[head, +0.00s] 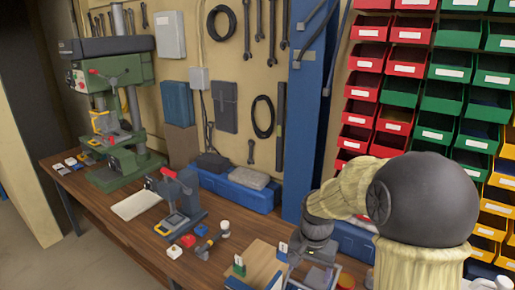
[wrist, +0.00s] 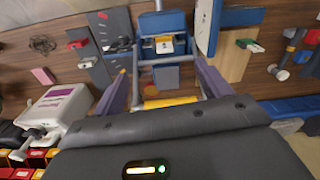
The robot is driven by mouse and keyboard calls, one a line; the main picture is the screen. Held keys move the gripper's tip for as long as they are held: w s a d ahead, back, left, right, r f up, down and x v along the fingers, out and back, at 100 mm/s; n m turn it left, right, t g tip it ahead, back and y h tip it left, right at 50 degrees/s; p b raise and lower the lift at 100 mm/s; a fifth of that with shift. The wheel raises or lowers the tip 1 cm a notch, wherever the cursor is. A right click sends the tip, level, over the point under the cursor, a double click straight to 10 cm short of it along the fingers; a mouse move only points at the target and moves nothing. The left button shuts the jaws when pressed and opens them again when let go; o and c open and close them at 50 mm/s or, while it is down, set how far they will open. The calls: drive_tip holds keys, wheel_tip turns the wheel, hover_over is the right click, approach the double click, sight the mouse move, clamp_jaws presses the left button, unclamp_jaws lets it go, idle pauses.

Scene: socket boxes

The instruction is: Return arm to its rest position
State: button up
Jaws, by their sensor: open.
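My gripper (wrist: 163,85) shows in the wrist view with its two fingers spread wide apart. Nothing is held between them. Beyond and between the fingers lies a blue box (wrist: 168,78) with a grey frame around it. In the head view my arm reaches in from the right, and my gripper (head: 312,252) points down over the right part of the workbench (head: 145,235). Its fingertips are hard to make out there. Whether the fingers touch the blue box or its frame is unclear.
A green drill press (head: 118,110) and a smaller grey press (head: 180,200) stand on the bench to the left. A blue case (head: 235,190) lies at the back. A blue post (head: 310,90) and red bins (head: 365,85) rise close behind my arm. Small parts lie around the gripper.

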drive_tip(key=s+n+t, duration=0.2)
drive_tip(key=s+n, duration=0.4)
drive_tip(key=s, duration=0.6)
drive_tip(key=shift+s+f, duration=0.2)
drive_tip(key=shift+f, duration=0.1)
